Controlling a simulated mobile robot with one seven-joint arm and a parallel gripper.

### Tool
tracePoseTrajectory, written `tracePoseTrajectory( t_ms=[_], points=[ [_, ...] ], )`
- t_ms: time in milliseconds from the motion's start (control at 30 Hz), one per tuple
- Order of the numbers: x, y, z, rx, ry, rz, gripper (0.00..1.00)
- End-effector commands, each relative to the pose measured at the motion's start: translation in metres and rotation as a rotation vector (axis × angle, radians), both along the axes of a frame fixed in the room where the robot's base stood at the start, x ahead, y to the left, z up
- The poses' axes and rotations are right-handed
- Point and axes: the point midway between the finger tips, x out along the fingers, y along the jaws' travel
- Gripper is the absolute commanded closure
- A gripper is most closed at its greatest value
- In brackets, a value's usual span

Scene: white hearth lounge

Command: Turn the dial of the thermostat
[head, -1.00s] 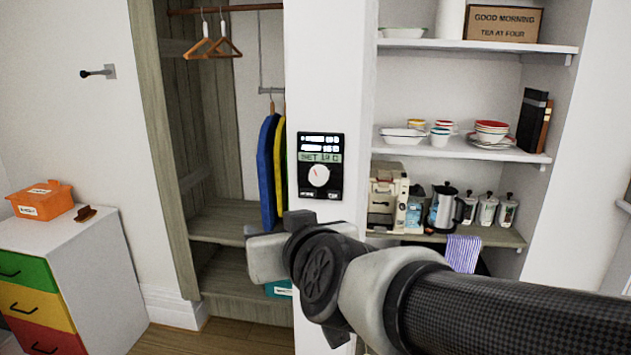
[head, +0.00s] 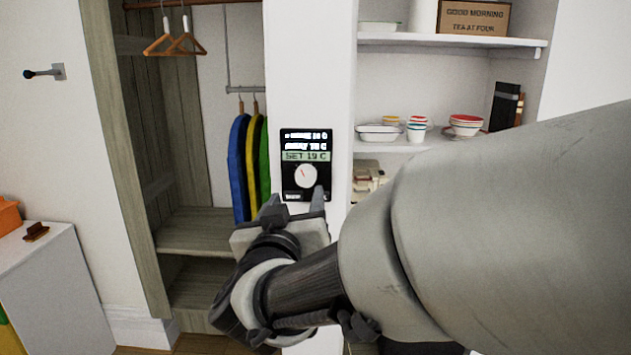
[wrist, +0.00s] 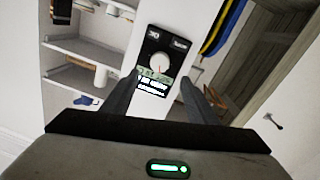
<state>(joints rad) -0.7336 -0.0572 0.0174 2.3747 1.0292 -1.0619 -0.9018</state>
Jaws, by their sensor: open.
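The thermostat (head: 306,146) is a black panel on the white wall strip between the wardrobe and the shelves. Its round white dial (head: 306,175) has a red pointer mark, and the display above it reads SET 19 C. My gripper (head: 295,200) is open and empty, just below and in front of the dial in the head view, its fingers pointing up toward the panel. In the wrist view the thermostat shows upside down, with the dial (wrist: 160,63) beyond the gap between the two fingers (wrist: 155,95). I see no contact with the dial.
An open wardrobe (head: 200,228) with hangers and coloured garments stands left of the wall strip. White shelves (head: 450,41) with dishes and a sign are on the right, partly hidden by my arm. A white cabinet (head: 60,275) stands at the far left.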

Motion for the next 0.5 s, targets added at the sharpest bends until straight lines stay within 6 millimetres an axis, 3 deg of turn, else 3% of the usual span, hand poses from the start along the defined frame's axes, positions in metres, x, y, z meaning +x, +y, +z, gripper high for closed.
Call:
tracePoseTrajectory(
  t_ms=[300,500],
  points=[
    [0.067,-0.007,-0.001,-0.001,0.002,-0.002,0.47],
    [0.091,-0.009,0.0,0.0,0.001,-0.001,0.47]
  ],
)
